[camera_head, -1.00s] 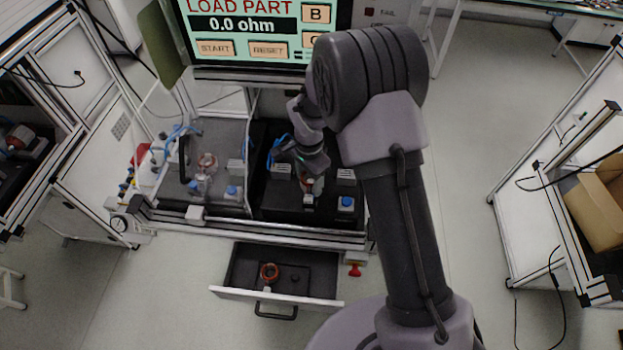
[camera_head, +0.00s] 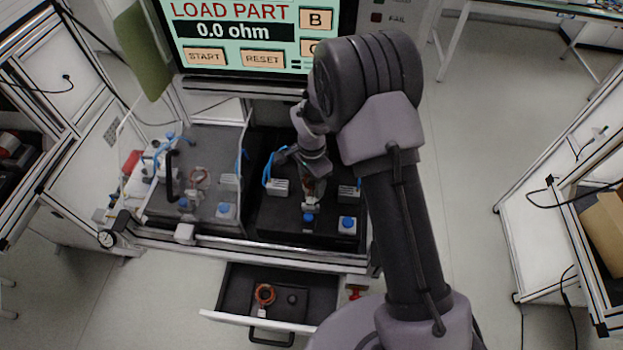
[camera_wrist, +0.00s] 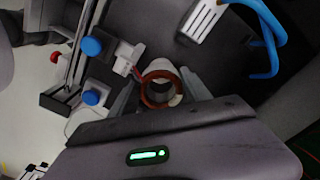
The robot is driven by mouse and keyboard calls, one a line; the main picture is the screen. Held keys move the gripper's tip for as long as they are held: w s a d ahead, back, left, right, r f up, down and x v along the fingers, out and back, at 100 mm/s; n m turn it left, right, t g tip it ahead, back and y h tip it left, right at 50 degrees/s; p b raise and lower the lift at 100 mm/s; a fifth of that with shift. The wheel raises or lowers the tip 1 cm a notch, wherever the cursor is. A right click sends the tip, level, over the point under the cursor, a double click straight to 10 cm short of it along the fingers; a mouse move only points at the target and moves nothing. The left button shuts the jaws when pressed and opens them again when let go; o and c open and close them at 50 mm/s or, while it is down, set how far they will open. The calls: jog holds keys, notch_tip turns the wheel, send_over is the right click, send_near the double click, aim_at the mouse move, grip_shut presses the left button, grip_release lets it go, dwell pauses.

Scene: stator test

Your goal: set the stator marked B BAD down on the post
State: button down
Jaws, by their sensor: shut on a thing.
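My gripper (camera_wrist: 160,92) is shut on a stator (camera_wrist: 158,90), a ring with an orange-red coil and a pale inner face, held between the two fingers in the wrist view. In the head view, my gripper (camera_head: 314,172) hangs over the dark right-hand test bay, and the held stator (camera_head: 316,188) is partly hidden. No B BAD mark is readable on it. I cannot make out the post beneath it, or whether the stator touches anything. Another orange stator (camera_head: 265,294) lies in the open drawer, and one more (camera_head: 199,178) sits in the left bay.
Blue-topped blocks (camera_head: 347,223) and grey connector blocks (camera_head: 278,187) with blue hoses surround the right bay. A clear cover (camera_head: 222,150) encloses the left bay. The open drawer (camera_head: 255,320) sticks out below. The screen (camera_head: 240,35) reads LOAD PART, 0.0 ohm.

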jog(key=shift+f, duration=0.15)
jog(key=shift+w+f+b, duration=0.1)
jog(key=shift+f+b, duration=0.95)
jog(key=shift+b, duration=0.05)
jog(key=shift+f, duration=0.2)
jog(key=shift+f+b, duration=0.35)
jog(key=shift+b, duration=0.25)
jog(key=shift+c, duration=2.1)
grip_release()
